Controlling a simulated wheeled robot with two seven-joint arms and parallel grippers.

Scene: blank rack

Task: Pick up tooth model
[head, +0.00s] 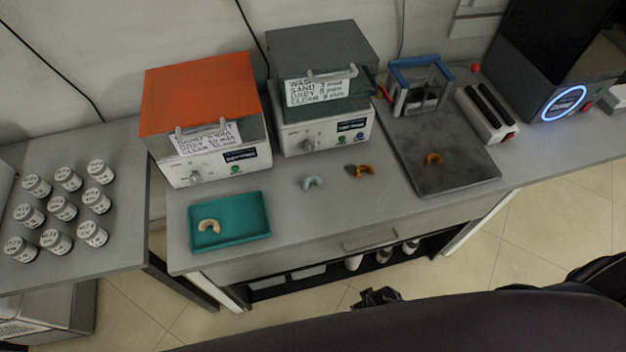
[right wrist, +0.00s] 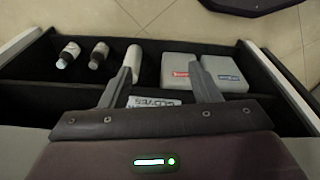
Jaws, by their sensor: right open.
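Several arch-shaped tooth models show in the head view. A cream one (head: 209,226) lies in the teal tray (head: 262,233), a pale blue one (head: 313,182) and a brown-orange one (head: 365,170) lie on the bench, and an orange one (head: 433,158) lies on the dark slab (head: 465,176). My right gripper (right wrist: 163,58) is open in the right wrist view, with nothing between its fingers. No tooth model shows in that view. My left gripper is not in view.
An orange-lidded unit (head: 200,95) and a grey-lidded unit (head: 320,50) stand at the back. Several white jars (head: 60,208) stand on the left table. The right wrist view shows a dark compartment with bottles (right wrist: 68,54) and boxes (right wrist: 223,73) beyond the fingers.

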